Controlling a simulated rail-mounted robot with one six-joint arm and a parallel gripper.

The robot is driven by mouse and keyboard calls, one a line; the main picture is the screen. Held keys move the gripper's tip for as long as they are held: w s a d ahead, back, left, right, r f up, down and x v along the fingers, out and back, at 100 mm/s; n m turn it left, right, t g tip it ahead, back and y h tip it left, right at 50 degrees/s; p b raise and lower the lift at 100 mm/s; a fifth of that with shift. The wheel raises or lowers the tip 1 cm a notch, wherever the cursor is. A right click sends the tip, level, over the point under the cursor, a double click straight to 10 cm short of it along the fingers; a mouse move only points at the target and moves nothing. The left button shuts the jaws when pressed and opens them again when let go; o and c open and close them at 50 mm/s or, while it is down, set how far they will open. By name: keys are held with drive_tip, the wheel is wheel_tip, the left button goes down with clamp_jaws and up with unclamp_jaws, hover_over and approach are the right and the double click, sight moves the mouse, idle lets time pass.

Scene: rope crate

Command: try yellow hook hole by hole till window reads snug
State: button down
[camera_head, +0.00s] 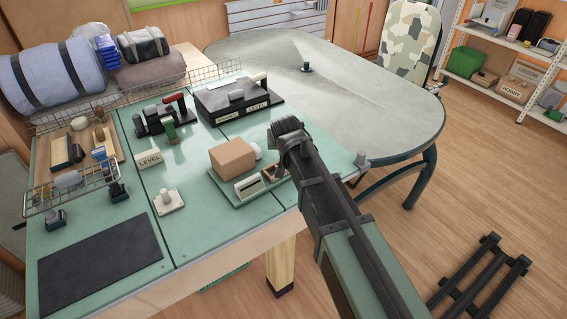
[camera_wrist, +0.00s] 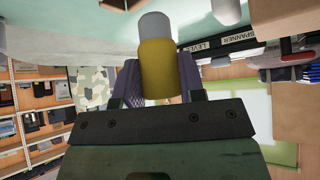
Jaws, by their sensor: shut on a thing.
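My gripper (camera_head: 284,165) is low over the right part of the green bench, beside a cardboard-brown block, and its jaws hide what they hold in the head view. In the wrist view my gripper (camera_wrist: 158,88) is shut on a yellow piece with a grey rounded end, likely the yellow hook (camera_wrist: 156,75). No hook shape or hole shows clearly. A small pale frame with a dark slot, perhaps the window (camera_head: 249,187), lies just left of my gripper; any reading on it is too small to make out.
The brown block (camera_head: 232,156) sits on a green tray (camera_head: 222,186) with a white rounded thing (camera_head: 256,150) behind it. A black case (camera_head: 238,101) labelled LEVEL and a black-and-red tool (camera_head: 160,115) stand farther back. A wire basket (camera_head: 72,188) is at left; the dark mat (camera_head: 100,262) is clear.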

drive_tip(key=shift+f, duration=0.1)
drive_tip(key=shift+f+b, duration=1.6)
drive_tip(key=shift+b, duration=0.15)
drive_tip(key=shift+f+b, duration=1.3)
idle(0.3)
drive_tip(key=c, duration=0.6)
unclamp_jaws()
drive_tip(key=shift+c, duration=0.2)
drive_tip(key=p+v, duration=0.8)
drive_tip(key=v, duration=0.3)
